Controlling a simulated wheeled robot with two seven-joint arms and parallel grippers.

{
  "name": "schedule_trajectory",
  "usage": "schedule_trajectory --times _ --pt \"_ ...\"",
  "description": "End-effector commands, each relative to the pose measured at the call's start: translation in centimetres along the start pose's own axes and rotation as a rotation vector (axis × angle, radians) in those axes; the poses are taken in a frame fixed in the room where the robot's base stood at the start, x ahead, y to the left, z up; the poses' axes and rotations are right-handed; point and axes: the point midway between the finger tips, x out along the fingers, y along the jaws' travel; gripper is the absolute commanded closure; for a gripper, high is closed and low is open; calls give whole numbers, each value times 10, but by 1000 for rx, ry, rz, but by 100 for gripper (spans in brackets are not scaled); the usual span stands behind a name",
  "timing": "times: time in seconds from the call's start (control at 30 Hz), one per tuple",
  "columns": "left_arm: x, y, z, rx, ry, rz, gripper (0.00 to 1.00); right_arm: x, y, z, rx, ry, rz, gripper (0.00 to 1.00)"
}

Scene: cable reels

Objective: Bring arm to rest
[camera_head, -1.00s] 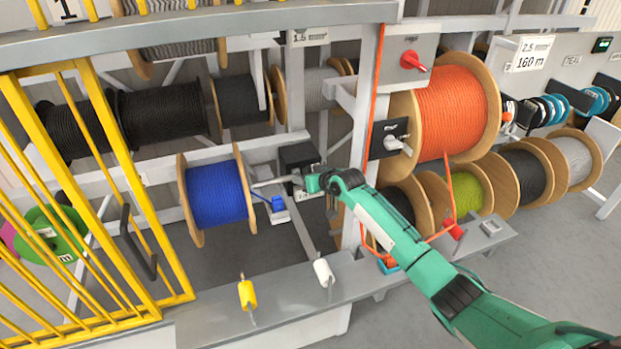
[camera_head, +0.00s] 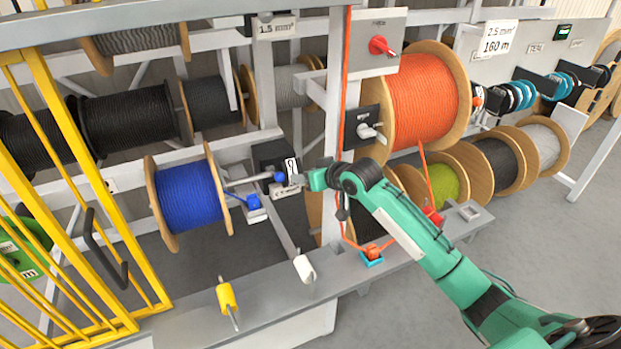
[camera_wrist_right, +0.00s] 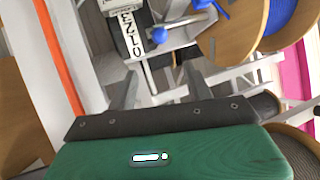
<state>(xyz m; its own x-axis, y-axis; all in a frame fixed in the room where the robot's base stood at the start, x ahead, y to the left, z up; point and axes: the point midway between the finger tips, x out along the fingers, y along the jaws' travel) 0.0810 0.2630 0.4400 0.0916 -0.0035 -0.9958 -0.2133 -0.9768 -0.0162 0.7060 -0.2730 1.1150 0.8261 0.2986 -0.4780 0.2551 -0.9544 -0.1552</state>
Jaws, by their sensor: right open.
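My right arm comes in from the lower right in the head view. Its green gripper (camera_head: 300,180) is just right of a small black box with a white label (camera_head: 272,158). In the right wrist view the two grey fingers (camera_wrist_right: 160,88) stand apart with nothing between them. Beyond them are the labelled black box (camera_wrist_right: 128,30) and a blue knob (camera_wrist_right: 159,35) on a grey rod. The blue knob (camera_head: 280,176) is at the end of the rod from the blue cable reel (camera_head: 188,195). My left gripper is not in view.
A grey ledge (camera_head: 270,312) with a yellow handle (camera_head: 226,297) and a white handle (camera_head: 304,268) runs in front. A yellow fence (camera_head: 105,195) is at left. The orange reel (camera_head: 422,98) stands behind my arm. Open floor (camera_head: 540,240) lies at right.

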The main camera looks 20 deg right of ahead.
Motion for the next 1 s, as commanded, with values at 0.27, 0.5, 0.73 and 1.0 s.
schedule_trajectory --times 0.27,0.5,0.73,1.0 --pt "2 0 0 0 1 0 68 -9 0 -1 0 1 1 48" --pt "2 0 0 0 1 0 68 -9 0 -1 0 1 0 48" --pt "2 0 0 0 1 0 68 -9 -6 14 -4 -20 -1 48" --pt "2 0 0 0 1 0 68 -32 -52 126 -52 -185 8 48"
